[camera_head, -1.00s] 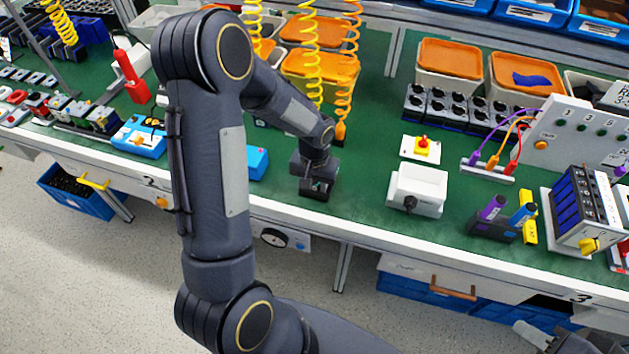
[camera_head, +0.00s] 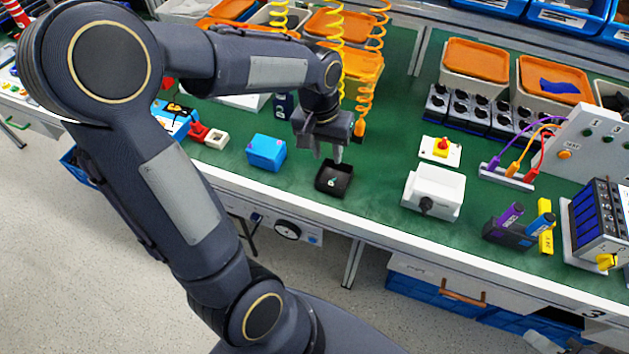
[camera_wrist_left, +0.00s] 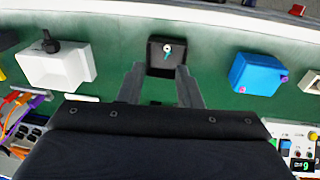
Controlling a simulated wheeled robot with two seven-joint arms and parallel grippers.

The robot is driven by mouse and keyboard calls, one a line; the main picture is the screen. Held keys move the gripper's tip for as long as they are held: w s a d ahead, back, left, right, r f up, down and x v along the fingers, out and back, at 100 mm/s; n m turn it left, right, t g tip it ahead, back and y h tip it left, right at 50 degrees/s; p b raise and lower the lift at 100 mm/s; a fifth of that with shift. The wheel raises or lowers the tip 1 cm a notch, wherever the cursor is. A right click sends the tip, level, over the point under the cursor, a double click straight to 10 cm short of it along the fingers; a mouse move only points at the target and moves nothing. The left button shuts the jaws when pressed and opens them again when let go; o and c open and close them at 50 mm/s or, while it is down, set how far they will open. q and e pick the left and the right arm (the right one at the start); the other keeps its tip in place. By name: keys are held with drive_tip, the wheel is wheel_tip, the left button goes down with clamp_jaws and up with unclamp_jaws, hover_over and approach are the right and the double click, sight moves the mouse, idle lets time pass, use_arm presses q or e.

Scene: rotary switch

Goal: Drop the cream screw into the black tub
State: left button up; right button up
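The black tub (camera_head: 347,190) is a small square open box near the front of the green bench; it also shows in the left wrist view (camera_wrist_left: 153,66). A small cream, round-headed piece with a teal part, which looks like the cream screw (camera_wrist_left: 167,49), is inside the tub; it is only a tiny speck in the head view (camera_head: 331,180). My left gripper (camera_head: 326,155) is just behind and above the tub, pointing down. Its two fingers (camera_wrist_left: 158,72) are apart with nothing between them. A grey part at the head view's bottom right may be my right gripper (camera_head: 540,341).
A blue box (camera_head: 266,152) stands left of the tub, a white box with a black knob (camera_head: 434,192) to its right. Yellow and orange coiled cords (camera_head: 371,80) hang behind the gripper. Green bench between tub and white box is clear.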

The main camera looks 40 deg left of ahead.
use_arm(q)
drive_tip(key=s+d+r+t+h, duration=0.1)
drive_tip(key=s+d+r+t, duration=0.1)
drive_tip(key=s, duration=0.5)
drive_tip(key=s+d+r+m+t+h, duration=0.1)
drive_tip(key=s+d, duration=0.3)
drive_tip(key=s, duration=0.4)
drive_tip(key=shift+s+r+t+h, duration=0.3)
drive_tip(key=shift+r+t+h, duration=0.1)
drive_tip(key=shift+r+t, duration=0.4)
drive_tip(key=shift+a, duration=0.1)
